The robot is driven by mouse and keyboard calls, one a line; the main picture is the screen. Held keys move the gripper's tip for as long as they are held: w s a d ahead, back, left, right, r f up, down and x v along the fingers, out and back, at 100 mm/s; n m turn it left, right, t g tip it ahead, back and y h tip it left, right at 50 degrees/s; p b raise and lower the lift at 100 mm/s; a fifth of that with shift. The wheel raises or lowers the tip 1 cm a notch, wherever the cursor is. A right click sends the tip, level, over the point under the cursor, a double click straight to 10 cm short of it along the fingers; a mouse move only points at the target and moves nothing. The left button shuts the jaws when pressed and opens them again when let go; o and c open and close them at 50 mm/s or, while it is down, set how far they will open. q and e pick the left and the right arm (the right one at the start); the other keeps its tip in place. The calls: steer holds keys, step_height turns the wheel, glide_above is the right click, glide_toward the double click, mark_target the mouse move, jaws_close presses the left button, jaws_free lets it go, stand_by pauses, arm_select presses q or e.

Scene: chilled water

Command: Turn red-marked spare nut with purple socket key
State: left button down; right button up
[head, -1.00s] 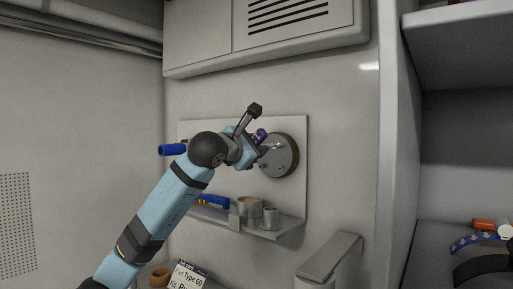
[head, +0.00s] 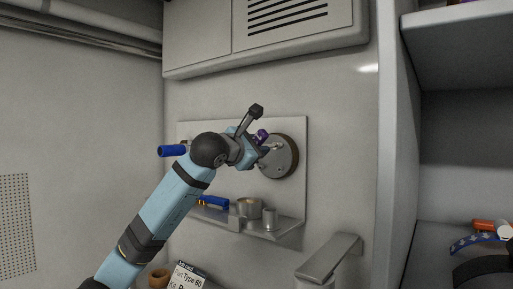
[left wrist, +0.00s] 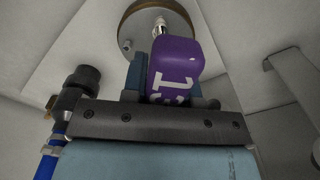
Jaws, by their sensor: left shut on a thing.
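My left gripper (head: 256,146) is shut on the purple socket key (head: 262,135) in front of the round metal plate on the wall panel. In the left wrist view the key's purple handle (left wrist: 176,66), with white lettering, sits between the jaws. Its thin silver shaft (left wrist: 159,27) points at the round plate (left wrist: 175,12). I cannot tell whether the key's tip is seated on a nut. Small nuts or studs show on the round plate (head: 283,158) in the head view. No red mark can be made out. My right gripper is not in view.
Below the plate, a small shelf (head: 285,228) holds metal cups (head: 249,208) and a blue-handled tool (head: 213,201). A bracket (head: 330,256) stands at lower right, and a shelving unit at far right.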

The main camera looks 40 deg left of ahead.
arm_select(q)
steer(key=shift+w, duration=0.5)
steer(key=shift+m+p, duration=0.35)
steer(key=shift+m, duration=0.95)
steer(key=shift+m, duration=0.7)
steer(key=shift+m+p, duration=0.3)
steer(key=shift+m, duration=0.3)
